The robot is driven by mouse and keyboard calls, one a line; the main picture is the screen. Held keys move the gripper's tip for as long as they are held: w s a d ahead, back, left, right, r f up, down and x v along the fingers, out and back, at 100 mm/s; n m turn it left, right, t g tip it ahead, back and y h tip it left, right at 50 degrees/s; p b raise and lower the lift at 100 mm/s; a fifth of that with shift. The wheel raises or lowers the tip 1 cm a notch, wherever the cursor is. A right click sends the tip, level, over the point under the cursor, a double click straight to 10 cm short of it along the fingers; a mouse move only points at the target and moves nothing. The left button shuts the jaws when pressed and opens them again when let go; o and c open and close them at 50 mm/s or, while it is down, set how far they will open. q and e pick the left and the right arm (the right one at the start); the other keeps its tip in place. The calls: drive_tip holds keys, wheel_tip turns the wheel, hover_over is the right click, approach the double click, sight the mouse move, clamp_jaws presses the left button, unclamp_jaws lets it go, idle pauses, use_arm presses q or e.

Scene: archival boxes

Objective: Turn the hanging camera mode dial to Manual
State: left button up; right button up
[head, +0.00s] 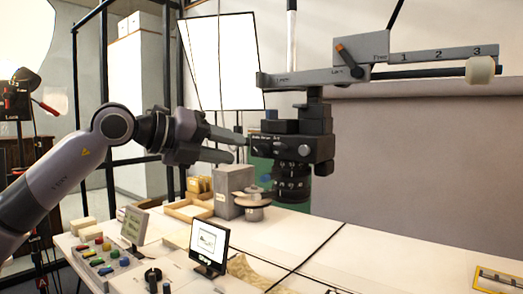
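The black hanging camera (318,148) is in the middle of the head view, held lens-down under a grey overhead arm (320,77). Its front face carries small dials and pale lettering too small to read, so I cannot tell which setting is selected. One round pale-marked dial (304,150) shows on the right of that face. My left gripper (240,149) reaches in from the left. Its two fingers are apart with nothing visible between them, and their tips are close to the camera's left side. I cannot tell whether they touch it. My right gripper is out of view.
Below is a white table with a grey box (234,190), a small monitor (209,246), a button panel (103,259) and a round disc stand (253,200). A bright softbox (222,62) stands behind. The table's right middle is mostly clear.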

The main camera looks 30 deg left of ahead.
sight(257, 151)
use_arm(q)
drive_tip(key=shift+y, duration=0.3)
drive_tip(key=x, duration=0.1)
drive_tip(key=p+x, duration=0.1)
drive_tip(key=x, duration=0.1)
drive_tip(key=p+x, duration=0.1)
drive_tip(key=x, duration=0.1)
drive_tip(key=shift+w+a+r, duration=0.3)
drive_tip(key=shift+w, duration=0.2)
drive_tip(key=shift+w+d+f, duration=0.15)
drive_tip(key=shift+w+d, duration=0.05)
drive_tip(key=shift+w, duration=0.15)
clamp_jaws()
